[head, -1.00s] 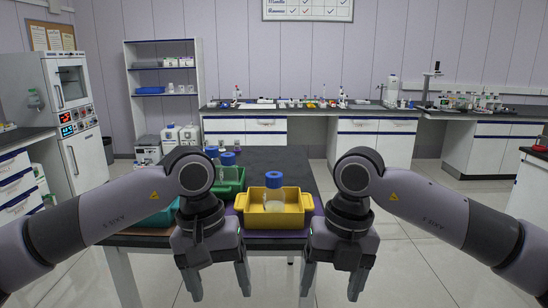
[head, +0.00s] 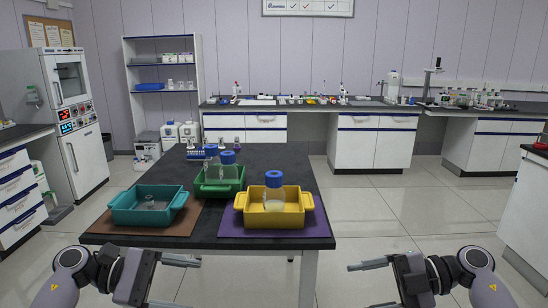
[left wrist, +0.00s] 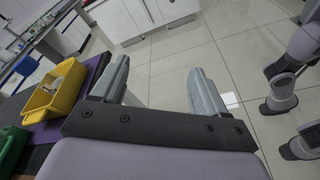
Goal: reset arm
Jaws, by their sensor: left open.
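My left gripper (head: 178,283) is at the lower left of the head view, in front of the table's near edge. It is open and empty; its two spread fingers also show in the left wrist view (left wrist: 158,88) over bare floor. My right gripper (head: 372,284) is at the lower right of the head view, away from the table. Its fingers look spread apart with nothing between them.
The dark table (head: 262,163) holds a teal tray (head: 122,216), a green tray (head: 206,191) with blue-capped bottles, and a yellow tray (head: 274,221) with one blue-capped bottle (head: 274,181). A purple mat (head: 228,224) lies under the yellow tray. Floor to the right is clear.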

